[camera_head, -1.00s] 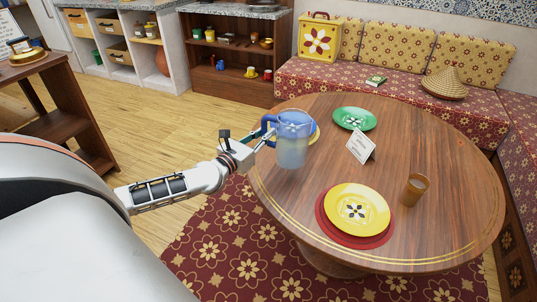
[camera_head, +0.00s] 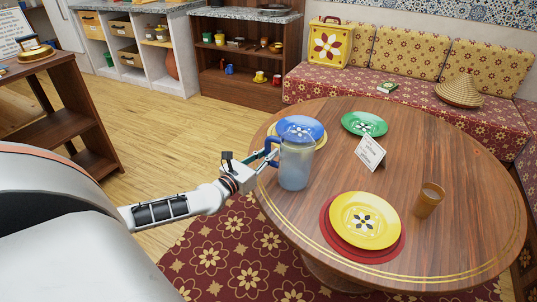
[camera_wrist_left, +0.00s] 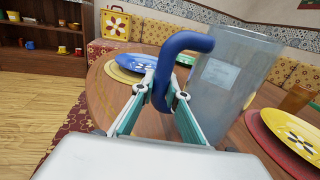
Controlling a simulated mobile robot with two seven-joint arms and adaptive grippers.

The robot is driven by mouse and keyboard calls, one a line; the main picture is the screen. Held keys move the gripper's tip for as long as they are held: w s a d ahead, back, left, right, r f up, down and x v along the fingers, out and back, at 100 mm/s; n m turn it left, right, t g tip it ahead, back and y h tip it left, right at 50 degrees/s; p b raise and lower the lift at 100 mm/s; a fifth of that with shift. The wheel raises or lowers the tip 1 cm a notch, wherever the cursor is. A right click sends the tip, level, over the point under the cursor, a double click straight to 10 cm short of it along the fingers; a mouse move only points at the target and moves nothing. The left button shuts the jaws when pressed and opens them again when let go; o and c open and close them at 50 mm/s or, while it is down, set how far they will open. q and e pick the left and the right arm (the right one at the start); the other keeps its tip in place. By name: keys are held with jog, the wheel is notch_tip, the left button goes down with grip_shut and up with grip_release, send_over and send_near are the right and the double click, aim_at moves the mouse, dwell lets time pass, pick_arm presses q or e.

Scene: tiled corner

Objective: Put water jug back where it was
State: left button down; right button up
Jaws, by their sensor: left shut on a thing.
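My left gripper (camera_head: 268,160) is shut on the jug's handle, to the left of the body. In the left wrist view the fingers (camera_wrist_left: 160,98) close around the lower handle, and the jug body (camera_wrist_left: 228,85) stands to the right. My right gripper is out of view.
A yellow plate (camera_head: 363,221) on a red mat, a brown cup (camera_head: 428,200), a white card (camera_head: 370,153) and a green plate (camera_head: 364,123) are on the table. A patterned bench (camera_head: 400,97) runs behind it. Shelves (camera_head: 245,60) stand at the back.

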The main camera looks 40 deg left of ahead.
pick_arm(q)
jog(key=c, duration=2)
grip_release()
jog(key=shift+f, duration=0.15)
